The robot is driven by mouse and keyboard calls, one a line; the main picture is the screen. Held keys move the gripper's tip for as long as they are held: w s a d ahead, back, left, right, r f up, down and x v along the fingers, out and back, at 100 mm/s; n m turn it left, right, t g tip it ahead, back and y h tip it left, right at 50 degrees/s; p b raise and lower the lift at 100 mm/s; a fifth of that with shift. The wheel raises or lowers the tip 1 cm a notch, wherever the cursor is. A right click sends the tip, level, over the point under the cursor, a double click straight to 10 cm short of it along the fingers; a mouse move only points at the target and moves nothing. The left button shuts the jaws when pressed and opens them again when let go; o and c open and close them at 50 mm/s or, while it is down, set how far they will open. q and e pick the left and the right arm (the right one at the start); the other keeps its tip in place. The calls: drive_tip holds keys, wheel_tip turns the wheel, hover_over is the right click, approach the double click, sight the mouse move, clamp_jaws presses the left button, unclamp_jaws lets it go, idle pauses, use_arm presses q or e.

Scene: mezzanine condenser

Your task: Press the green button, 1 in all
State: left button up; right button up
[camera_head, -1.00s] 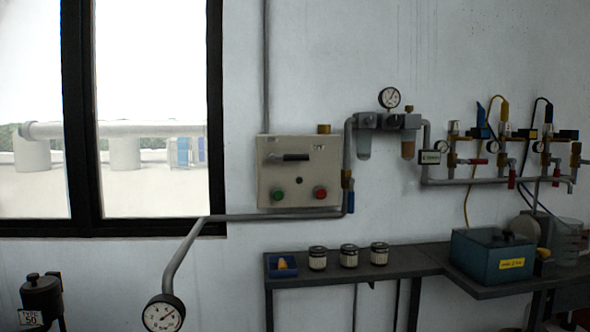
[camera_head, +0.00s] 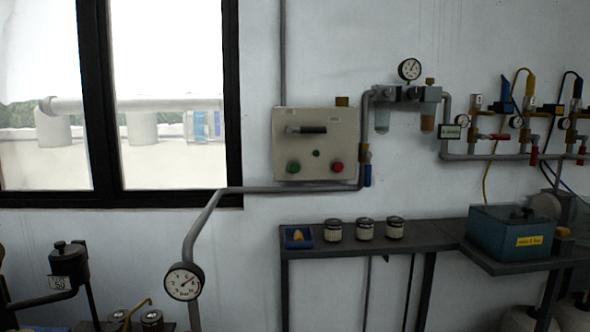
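The green button (camera_head: 293,167) is on the lower left of a beige control box (camera_head: 315,122) fixed to the wall. A red button (camera_head: 337,167) is on the box's lower right, with a small dark knob (camera_head: 316,153) between them. A dark handle (camera_head: 306,129) lies level across the box above the buttons. Neither of my grippers is in view, and nothing covers the green button.
A pipe (camera_head: 270,189) runs just below the box, with a gauge (camera_head: 183,281) at its lower end. A shelf (camera_head: 440,237) below holds a blue tray (camera_head: 299,245), several jars and a teal box (camera_head: 508,231).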

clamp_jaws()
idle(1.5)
